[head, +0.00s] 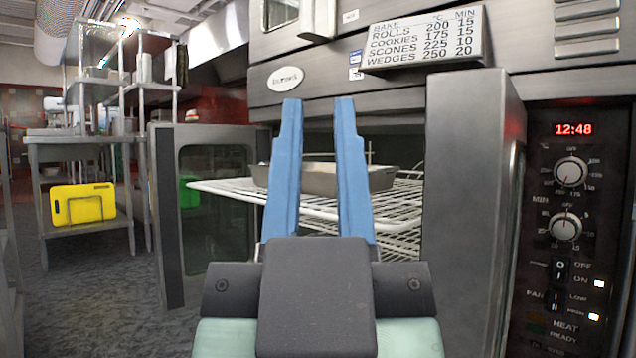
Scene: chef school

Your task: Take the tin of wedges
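A shallow grey metal tin (382,180) sits on a white wire rack (232,189) that sticks out of the open oven. My gripper's two blue fingers stand in front of it and hide part of it. My gripper (319,105) is open, with a clear gap between its fingers, and nothing shows held between them. The tin's contents are hidden by its wall and the low angle. I cannot tell whether the fingertips touch the tin or how far apart they are in depth.
The oven's left door (210,205) with a window stands open. Another steel door panel (465,190) stands at the right, beside the control panel (566,200). A sign (425,38) lists bake times, including wedges. A steel shelf unit (90,140) holds a yellow board (83,204). Carpet floor lies open at left.

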